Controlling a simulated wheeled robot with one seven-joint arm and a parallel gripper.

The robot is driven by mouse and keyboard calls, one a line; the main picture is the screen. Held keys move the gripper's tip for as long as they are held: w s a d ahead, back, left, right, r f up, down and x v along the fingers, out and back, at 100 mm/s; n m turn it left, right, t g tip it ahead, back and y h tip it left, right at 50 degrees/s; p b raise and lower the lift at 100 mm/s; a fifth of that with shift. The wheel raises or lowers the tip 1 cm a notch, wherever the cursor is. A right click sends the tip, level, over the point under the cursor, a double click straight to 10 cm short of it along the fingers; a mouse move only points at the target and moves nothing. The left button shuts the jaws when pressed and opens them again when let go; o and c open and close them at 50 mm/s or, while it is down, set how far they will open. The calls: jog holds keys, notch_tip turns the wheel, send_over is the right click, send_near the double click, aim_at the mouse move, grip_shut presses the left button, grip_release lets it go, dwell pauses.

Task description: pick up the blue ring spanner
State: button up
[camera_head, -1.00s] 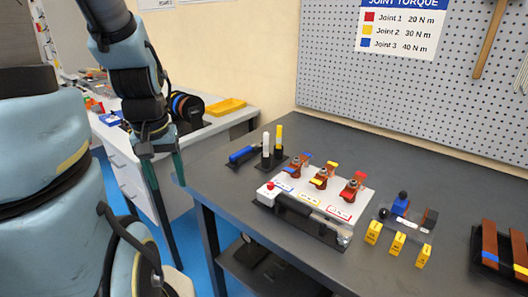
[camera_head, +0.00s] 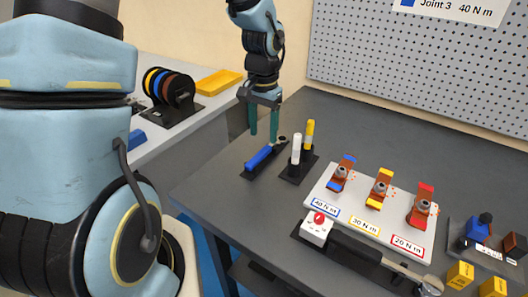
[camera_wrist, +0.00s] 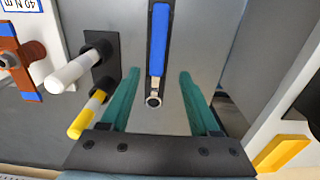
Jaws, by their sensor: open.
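The blue ring spanner (camera_head: 259,157) lies in a dark holder on the grey workbench, at its far left part. In the wrist view its blue handle (camera_wrist: 159,40) points away and its metal ring end (camera_wrist: 153,101) lies between my fingers, lower in the picture. My gripper (camera_head: 263,135) points down above the spanner's ring end, with its two green fingers apart. It also shows in the wrist view (camera_wrist: 158,85), with one finger on each side of the spanner and nothing held.
A stand with a white marker (camera_head: 296,148) and a yellow marker (camera_head: 309,134) stands right beside the spanner. A white board (camera_head: 380,207) with coloured joints and a torque wrench (camera_head: 360,250) lie further right. A yellow tray (camera_head: 219,82) is on the side table.

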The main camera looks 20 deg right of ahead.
aim_at(264, 150)
jog(key=f, duration=0.1)
jog(key=f+p, duration=0.1)
jog(key=f, duration=0.3)
jog(key=shift+s, duration=0.3)
jog(key=shift+c, duration=0.2)
grip_shut()
jog(key=shift+r, duration=0.1)
